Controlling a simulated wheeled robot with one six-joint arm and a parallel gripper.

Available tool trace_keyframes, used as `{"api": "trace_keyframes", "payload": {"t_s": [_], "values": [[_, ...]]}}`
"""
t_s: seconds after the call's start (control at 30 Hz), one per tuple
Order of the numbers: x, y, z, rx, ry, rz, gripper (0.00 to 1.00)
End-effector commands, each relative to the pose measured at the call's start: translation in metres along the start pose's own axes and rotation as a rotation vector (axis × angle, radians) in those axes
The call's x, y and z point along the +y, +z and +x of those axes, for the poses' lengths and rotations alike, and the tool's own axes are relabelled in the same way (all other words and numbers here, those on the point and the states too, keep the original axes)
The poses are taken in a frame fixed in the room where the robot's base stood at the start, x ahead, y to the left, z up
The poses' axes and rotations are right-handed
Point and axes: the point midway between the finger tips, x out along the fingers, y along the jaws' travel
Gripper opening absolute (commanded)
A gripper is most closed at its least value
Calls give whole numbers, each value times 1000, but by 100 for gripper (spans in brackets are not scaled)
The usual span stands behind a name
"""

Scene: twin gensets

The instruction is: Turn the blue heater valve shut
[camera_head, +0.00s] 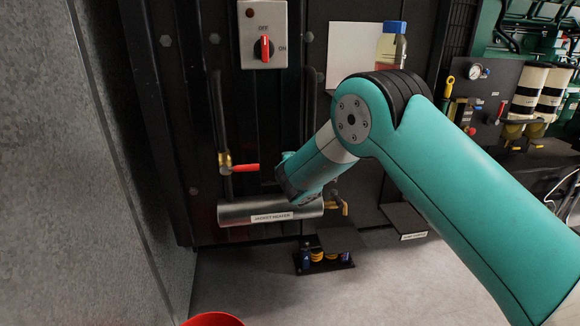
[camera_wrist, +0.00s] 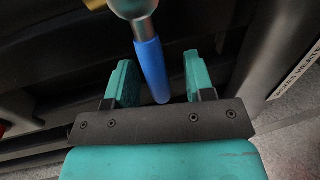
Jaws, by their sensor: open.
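The blue valve handle (camera_wrist: 151,70) shows in the wrist view as a blue grip on a metal stem, with a bit of brass at the top edge. My gripper (camera_wrist: 158,80) is open, with one teal finger on each side of the blue handle and a visible gap to both. In the head view my arm hides the blue handle and my gripper's fingers. The jacket heater (camera_head: 270,212), a labelled silver cylinder, lies level below my wrist. A brass fitting (camera_head: 337,203) shows at its right end.
A red-handled valve (camera_head: 240,168) sits above the heater's left end. A switch box (camera_head: 263,34) with a red knob is on the dark panel above. A dark stand with yellow and blue parts (camera_head: 324,258) is on the floor below. A grey wall (camera_head: 60,170) closes the left side.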

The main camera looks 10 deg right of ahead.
Motion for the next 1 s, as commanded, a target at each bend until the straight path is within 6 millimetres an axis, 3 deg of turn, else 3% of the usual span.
{"api": "trace_keyframes", "payload": {"t_s": [0.17,0.27,0.7,1.0], "values": [[1,-1,-9,0,1,1,49],[0,0,-24,0,0,-1,49],[-3,-2,-131,5,-1,-3,49],[-1,-2,-171,3,0,-1,49]]}}
